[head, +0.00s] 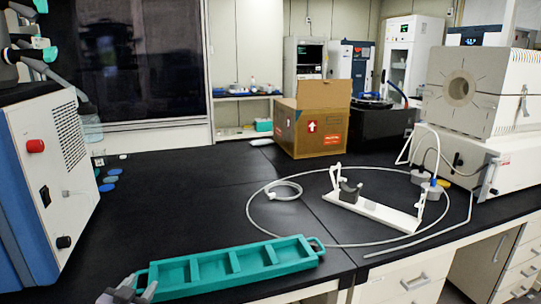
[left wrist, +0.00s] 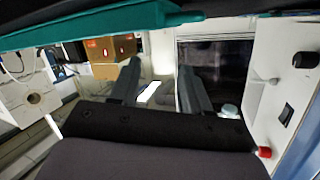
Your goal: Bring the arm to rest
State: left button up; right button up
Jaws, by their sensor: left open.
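My left gripper (head: 128,290) is at the bottom left of the head view, by the left end of a long teal tray. In the left wrist view its two grey fingers (left wrist: 160,85) stand apart, with nothing seen between them. The teal tray (head: 317,261) lies on the black bench near its front edge, with several empty compartments and a looped handle at its right end. Its left handle is close to my gripper; whether they touch I cannot tell. The tray also crosses the top of the left wrist view (left wrist: 95,27). My right gripper is not in view.
A white and blue machine (head: 50,170) with a red knob stands at left. A cardboard box (head: 310,125), a white stand (head: 375,208) within a looped tube, and a furnace (head: 465,95) occupy the back and right. The mid-left bench (head: 190,195) is clear.

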pick_arm(q)
jog(key=s+d+f+g, duration=0.1)
jog(key=s+d+f, duration=0.2)
jog(key=s, duration=0.6)
jog(key=s+d+f+g+h, duration=0.1)
jog(key=s+d+f, duration=0.3)
jog(key=s, duration=0.6)
jog(key=s+d+f+n+g+h, duration=0.1)
jog(key=s+d+f+g, duration=0.1)
jog(key=s+f, duration=0.5)
jog(key=s+d, duration=0.1)
jog(key=s, duration=0.1)
jog(key=shift+s+d+f+g, duration=0.15)
jog(key=shift+s+f+g, duration=0.2)
jog(key=shift+s+g, duration=0.05)
